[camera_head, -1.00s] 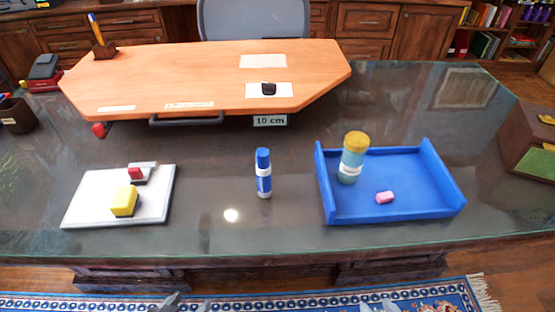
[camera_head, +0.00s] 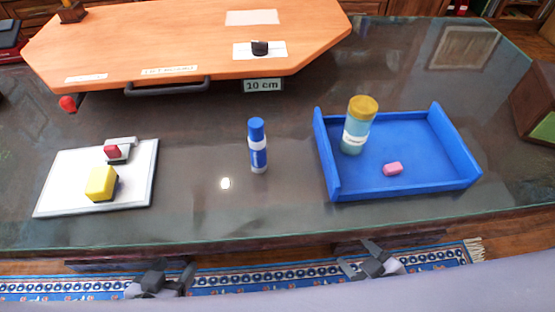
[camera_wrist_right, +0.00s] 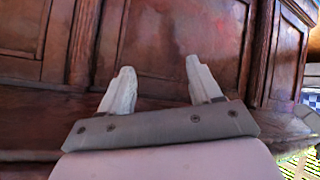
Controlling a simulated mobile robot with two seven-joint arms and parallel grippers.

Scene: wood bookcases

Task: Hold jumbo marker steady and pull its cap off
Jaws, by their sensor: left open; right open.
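The jumbo marker (camera_head: 258,146) stands upright on the glass-topped desk, near the middle in the head view. It has a blue cap (camera_head: 257,129) on top, a white band and a blue label on its body. My left gripper (camera_head: 163,277) is open and empty, below and in front of the desk's front edge, left of the marker. My right gripper (camera_head: 369,260) is open and empty, in front of the desk edge, right of the marker. In the right wrist view the right gripper (camera_wrist_right: 160,88) has its fingers apart, facing the desk's wooden front.
A blue tray (camera_head: 400,187) holds a yellow-lidded bottle (camera_head: 358,125) and a pink eraser (camera_head: 393,168). An orange raised board (camera_head: 180,40) lies behind. Desk around the marker is clear.

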